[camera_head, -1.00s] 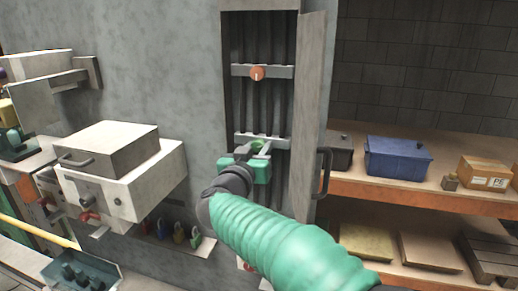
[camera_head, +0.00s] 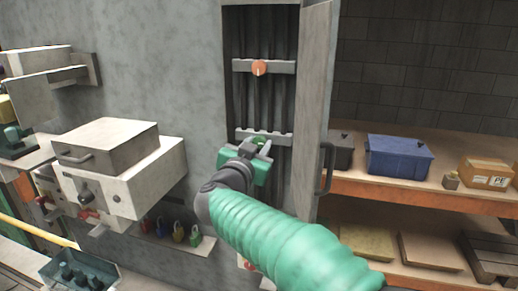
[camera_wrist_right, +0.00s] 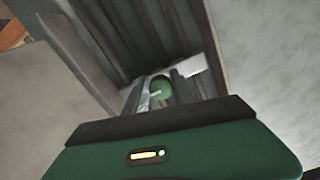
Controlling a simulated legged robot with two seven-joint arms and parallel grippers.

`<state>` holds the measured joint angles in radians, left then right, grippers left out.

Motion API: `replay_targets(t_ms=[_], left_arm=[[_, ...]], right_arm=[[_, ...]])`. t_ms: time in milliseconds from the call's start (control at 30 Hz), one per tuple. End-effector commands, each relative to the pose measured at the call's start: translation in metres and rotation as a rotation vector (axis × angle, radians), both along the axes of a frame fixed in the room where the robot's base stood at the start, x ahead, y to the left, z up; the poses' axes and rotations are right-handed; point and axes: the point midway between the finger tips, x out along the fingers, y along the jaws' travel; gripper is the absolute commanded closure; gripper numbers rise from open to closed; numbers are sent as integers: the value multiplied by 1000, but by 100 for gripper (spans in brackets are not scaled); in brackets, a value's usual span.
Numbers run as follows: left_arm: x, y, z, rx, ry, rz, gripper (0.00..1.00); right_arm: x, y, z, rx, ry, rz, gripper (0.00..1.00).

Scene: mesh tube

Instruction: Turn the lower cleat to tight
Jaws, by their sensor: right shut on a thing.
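A tall recessed cabinet holds vertical dark cables and two crossbars. The upper cleat (camera_head: 259,68) is an orange knob with a pale mark on the upper bar. The lower cleat (camera_head: 265,147) is a green knob on the lower bar, mostly hidden by my right gripper in the head view. It also shows in the right wrist view (camera_wrist_right: 161,88), between the fingers, with a pale mark on it. My right gripper (camera_head: 258,146) is shut on the lower cleat and looks rolled relative to the cabinet. My left gripper is not in view.
The open cabinet door (camera_head: 312,110) with a dark handle (camera_head: 324,168) stands just right of my right arm. A grey box (camera_head: 120,165) juts from the wall at left. Shelves at right carry a blue case (camera_head: 398,156) and cartons.

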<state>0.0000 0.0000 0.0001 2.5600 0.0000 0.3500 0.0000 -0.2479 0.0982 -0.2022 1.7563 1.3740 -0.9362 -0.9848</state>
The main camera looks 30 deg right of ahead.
Motion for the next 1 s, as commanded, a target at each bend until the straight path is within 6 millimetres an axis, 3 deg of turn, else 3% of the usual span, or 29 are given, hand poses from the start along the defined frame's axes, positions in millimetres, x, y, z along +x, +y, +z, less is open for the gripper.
replay_targets(t_ms=[1000], left_arm=[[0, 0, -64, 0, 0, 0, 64]], right_arm=[[0, 0, -6, 630, -731, -8, 100]])
